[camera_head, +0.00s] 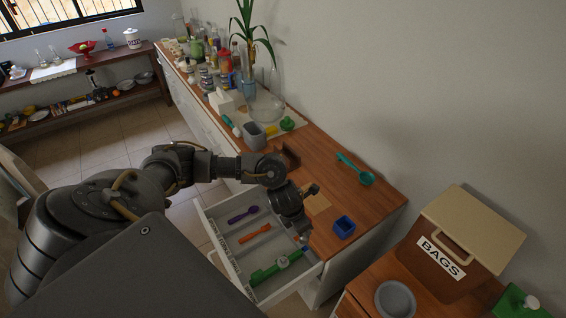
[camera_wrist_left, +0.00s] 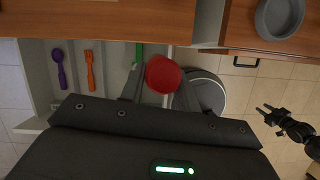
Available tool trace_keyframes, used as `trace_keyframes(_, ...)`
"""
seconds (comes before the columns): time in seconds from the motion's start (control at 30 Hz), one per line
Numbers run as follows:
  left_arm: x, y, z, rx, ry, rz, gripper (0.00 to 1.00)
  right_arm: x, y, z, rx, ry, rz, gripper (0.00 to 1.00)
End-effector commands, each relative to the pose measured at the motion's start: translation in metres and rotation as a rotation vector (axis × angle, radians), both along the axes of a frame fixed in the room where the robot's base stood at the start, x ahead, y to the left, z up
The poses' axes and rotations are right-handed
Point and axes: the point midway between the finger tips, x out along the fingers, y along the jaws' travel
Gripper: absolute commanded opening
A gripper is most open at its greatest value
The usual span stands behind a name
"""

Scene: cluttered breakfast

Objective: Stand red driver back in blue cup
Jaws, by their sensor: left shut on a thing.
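My left gripper (camera_head: 302,232) hangs over the right end of the open drawer, close to the counter edge. In the left wrist view it is shut on the red driver (camera_wrist_left: 163,74), seen end-on as a red round handle between the fingers. The rest of the driver is hidden behind the handle, and my gripper mostly hides it in the head view. The blue cup (camera_head: 344,228) stands on the wooden counter, right of the gripper and apart from it; its opening faces up. My right gripper (camera_wrist_left: 268,108) shows at the right of the wrist view, fingers apart and empty.
The open drawer (camera_head: 212,219) holds a purple spoon (camera_head: 243,214), an orange tool (camera_head: 255,233) and a green tool (camera_head: 277,266). A teal scoop (camera_head: 365,177) and a brown holder (camera_head: 287,158) lie behind on the counter. A BAGS bin (camera_head: 440,258) and grey bowl (camera_head: 395,299) stand right.

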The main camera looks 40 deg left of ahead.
Motion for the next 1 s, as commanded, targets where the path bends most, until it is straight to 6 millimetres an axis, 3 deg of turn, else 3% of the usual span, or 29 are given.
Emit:
trace_keyframes(0.1,0.01,-0.013,0.024,-0.003,-0.008,-0.005,0.0,0.0,0.0,-0.005,0.0,0.0,0.0,0.36)
trace_keyframes(0.6,0.12,-0.065,0.008,-0.002,-0.004,-0.002,0.0,0.0,0.001,-0.075,0.001,0.0,0.0,0.36)
trace_keyframes(0.8,0.142,-0.074,0.008,-0.001,-0.002,-0.001,0.0,0.0,0.001,-0.093,0.001,0.0,-0.001,0.36)
trace_keyframes(1.0,0.149,-0.078,0.01,-0.001,-0.002,-0.001,0.0,0.0,0.001,-0.097,0.001,0.0,-0.001,0.36)
